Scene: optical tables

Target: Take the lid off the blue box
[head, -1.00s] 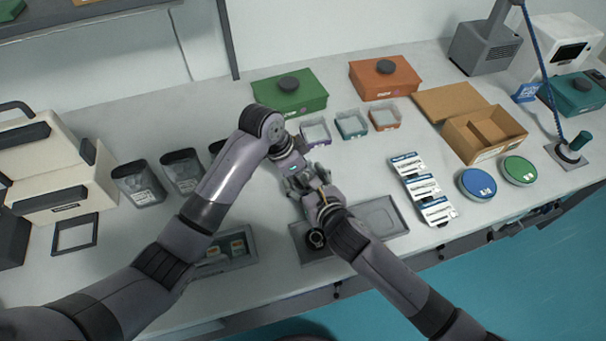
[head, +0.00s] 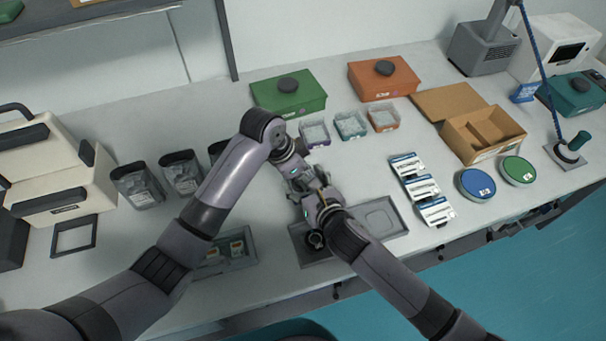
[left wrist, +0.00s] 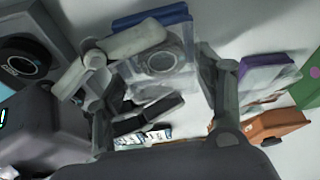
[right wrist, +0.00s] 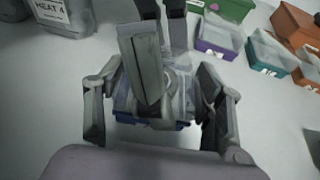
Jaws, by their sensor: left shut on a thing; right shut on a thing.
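The blue box shows in the left wrist view (left wrist: 150,18) as a blue body with a clear lid (left wrist: 163,62) bearing a round ring. In the right wrist view the blue box (right wrist: 152,120) sits between the fingers of my right gripper (right wrist: 155,108), which is shut on it. My left gripper (right wrist: 158,95) reaches in from the far side and is shut on the clear lid. In the head view my left gripper (head: 303,183) and right gripper (head: 316,200) meet above the table and hide most of the box. I cannot tell whether lid and box are apart.
A grey tray (head: 396,229) lies below the grippers. Behind them stand purple (head: 314,132), teal (head: 350,126) and orange (head: 383,119) tubs. White packs (head: 422,187) lie to the right, dark bins (head: 138,186) to the left. Free table lies between tubs and packs.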

